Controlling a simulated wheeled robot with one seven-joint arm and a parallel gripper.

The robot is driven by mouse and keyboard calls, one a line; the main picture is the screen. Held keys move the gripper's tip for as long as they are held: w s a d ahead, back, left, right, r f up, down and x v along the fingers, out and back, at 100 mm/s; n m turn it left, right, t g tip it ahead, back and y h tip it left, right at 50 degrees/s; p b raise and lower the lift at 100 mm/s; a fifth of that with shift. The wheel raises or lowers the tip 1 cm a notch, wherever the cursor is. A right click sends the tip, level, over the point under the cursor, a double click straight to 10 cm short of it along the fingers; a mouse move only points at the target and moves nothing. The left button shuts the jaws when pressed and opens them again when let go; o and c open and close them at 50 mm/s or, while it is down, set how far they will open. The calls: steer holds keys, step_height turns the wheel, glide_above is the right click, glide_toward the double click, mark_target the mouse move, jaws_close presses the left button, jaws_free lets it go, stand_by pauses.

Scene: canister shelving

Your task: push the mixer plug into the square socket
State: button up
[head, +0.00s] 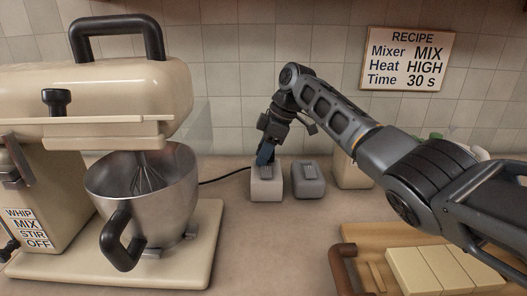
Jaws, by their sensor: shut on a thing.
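The cream stand mixer (140,90) stands at the left with a metal bowl and whisk. Its black cord (225,177) runs right along the counter to the beige box (266,187). My gripper (264,160) points down at the top of this beige box, shut on the mixer plug, which is mostly hidden by the fingers. I cannot tell how deep the plug sits or whether it touches the box. A grey box (308,183) stands just right of the beige one, with a lighter fitting on top. The socket shapes are too small to tell.
A wooden board (365,238) with pale blocks (440,268) lies at the front right, with a brown handle (343,268) at its left. A beige canister (350,172) stands behind my arm. A recipe sign (408,58) hangs on the tiled wall. The counter's middle front is clear.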

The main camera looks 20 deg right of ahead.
steer(key=shift+f, duration=0.25)
steer(key=o, duration=1.1)
steer(key=shift+b+v, duration=0.55)
steer(key=shift+v, duration=3.4)
steer(key=shift+a+f, duration=0.1)
